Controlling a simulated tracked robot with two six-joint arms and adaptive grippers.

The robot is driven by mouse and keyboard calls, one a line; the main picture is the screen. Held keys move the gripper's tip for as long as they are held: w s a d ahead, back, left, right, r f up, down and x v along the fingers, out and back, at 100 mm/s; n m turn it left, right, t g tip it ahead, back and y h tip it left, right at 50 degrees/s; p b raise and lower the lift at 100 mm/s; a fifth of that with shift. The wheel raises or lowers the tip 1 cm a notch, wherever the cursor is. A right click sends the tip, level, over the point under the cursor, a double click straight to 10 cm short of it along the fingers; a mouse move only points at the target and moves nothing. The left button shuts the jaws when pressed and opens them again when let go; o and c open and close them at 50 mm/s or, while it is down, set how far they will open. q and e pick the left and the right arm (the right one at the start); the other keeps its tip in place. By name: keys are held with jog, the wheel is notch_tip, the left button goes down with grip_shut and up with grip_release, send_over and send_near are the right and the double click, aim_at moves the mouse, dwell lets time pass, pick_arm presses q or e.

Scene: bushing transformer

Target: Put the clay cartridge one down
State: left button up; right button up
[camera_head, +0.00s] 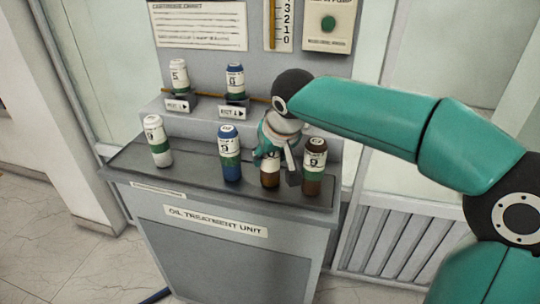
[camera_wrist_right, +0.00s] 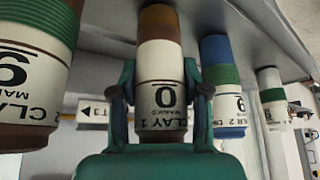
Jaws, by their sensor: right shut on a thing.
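The clay cartridge (camera_head: 270,179), with a brown base and a white label, is between the fingers of my right gripper (camera_head: 273,154) over the front shelf of the oil treatment unit. In the right wrist view the cartridge (camera_wrist_right: 160,62) appears upside down, its label reading CLAY and 0 MARKS. The right gripper (camera_wrist_right: 160,92) is shut on it from both sides. The cartridge is about upright. Its base is level with its neighbours; I cannot tell whether it touches the shelf. The gripper hides its upper part in the head view. My left gripper is not in view.
A second brown clay cartridge (camera_head: 314,168) stands close to the right. A blue cartridge (camera_head: 230,155) and a white one (camera_head: 158,140) stand left on the shelf (camera_head: 195,172). Two more cartridges stand in the raised inlets (camera_head: 178,106) behind. Bare shelf lies between the white and blue cartridges.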

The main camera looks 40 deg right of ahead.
jog(key=shift+f, duration=0.15)
jog(key=o, duration=1.3)
jog(key=shift+r, duration=0.35)
jog(key=p+v, duration=0.1)
jog(key=v, duration=1)
jog(key=shift+s+r+p, duration=0.25)
jog(key=shift+r+p, duration=0.05)
jog(key=shift+p, duration=0.1)
